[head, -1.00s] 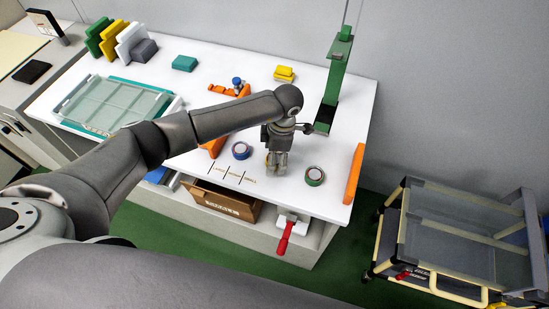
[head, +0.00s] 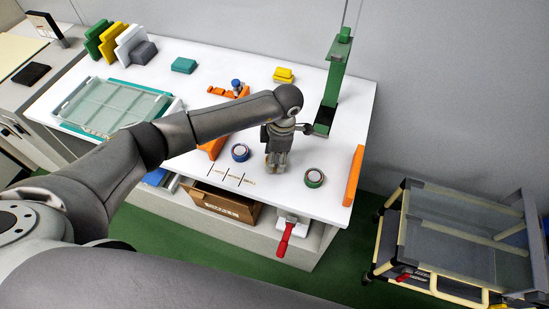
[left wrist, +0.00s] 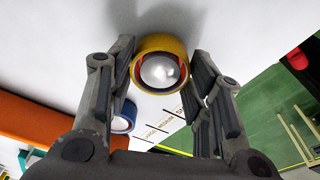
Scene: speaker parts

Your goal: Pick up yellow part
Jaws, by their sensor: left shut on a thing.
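A yellow round part (left wrist: 160,42), like a ring with a shiny pale middle, sits between the fingers of my left gripper (left wrist: 162,55) in the left wrist view. The fingers are shut on it, one on each side. In the head view my left gripper (head: 277,168) points down at the white table, between a blue ring part (head: 240,152) and a green ring part (head: 314,178). The yellow part is hidden behind the fingers there. I cannot tell whether it still touches the table. My right gripper is not in view.
The white table (head: 300,110) also bears a green post (head: 335,80), an orange bar (head: 354,174), a yellow block (head: 284,75) and a teal-edged tray (head: 115,105). A red-handled tool (head: 285,238) hangs at the front edge. A cart (head: 450,245) stands at the right.

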